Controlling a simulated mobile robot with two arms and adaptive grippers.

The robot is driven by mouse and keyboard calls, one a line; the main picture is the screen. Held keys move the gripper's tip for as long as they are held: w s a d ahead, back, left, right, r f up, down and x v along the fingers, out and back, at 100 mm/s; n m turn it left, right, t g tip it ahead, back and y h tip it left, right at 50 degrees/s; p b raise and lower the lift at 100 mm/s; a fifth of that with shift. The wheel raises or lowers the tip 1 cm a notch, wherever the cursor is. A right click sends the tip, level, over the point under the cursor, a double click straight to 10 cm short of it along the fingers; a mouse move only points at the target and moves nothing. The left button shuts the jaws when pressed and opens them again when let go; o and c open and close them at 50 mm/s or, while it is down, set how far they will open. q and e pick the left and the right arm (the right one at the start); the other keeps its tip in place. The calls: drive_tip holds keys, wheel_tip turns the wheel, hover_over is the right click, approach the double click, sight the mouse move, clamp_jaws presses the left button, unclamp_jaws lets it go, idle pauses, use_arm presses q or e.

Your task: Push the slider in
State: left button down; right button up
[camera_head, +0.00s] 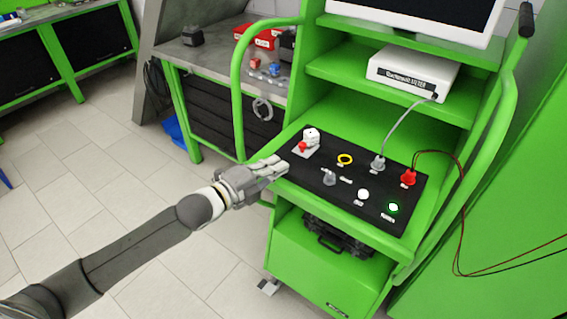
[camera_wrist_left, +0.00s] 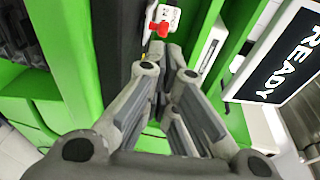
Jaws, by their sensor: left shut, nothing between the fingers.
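The black control panel (camera_head: 340,185) lies on the green bench's shelf. At its far left corner stands a white block with a red knob (camera_head: 309,139). The same block shows at the top of the left wrist view (camera_wrist_left: 163,18), just beyond my fingertips. I cannot tell for sure which part is the slider. My left gripper (camera_head: 283,165) is shut and empty. Its fingertips are at the panel's left edge, in front of the block. In the left wrist view the fingers (camera_wrist_left: 165,52) point toward the block; contact cannot be told. My right gripper is out of view.
The panel also carries a yellow ring (camera_head: 345,159), a grey lever (camera_head: 329,178), a grey plug (camera_head: 378,163), a red plug (camera_head: 408,177), a white button (camera_head: 363,194) and a green-lit button (camera_head: 393,207). A green tubular handle (camera_head: 237,75) rises on the left.

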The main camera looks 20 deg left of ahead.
use_arm(q)
drive_tip(key=b+v, duration=0.1)
drive_tip(key=v, duration=0.4)
drive_tip(key=shift+s+a+r, duration=0.15)
drive_tip(key=shift+s, duration=0.2)
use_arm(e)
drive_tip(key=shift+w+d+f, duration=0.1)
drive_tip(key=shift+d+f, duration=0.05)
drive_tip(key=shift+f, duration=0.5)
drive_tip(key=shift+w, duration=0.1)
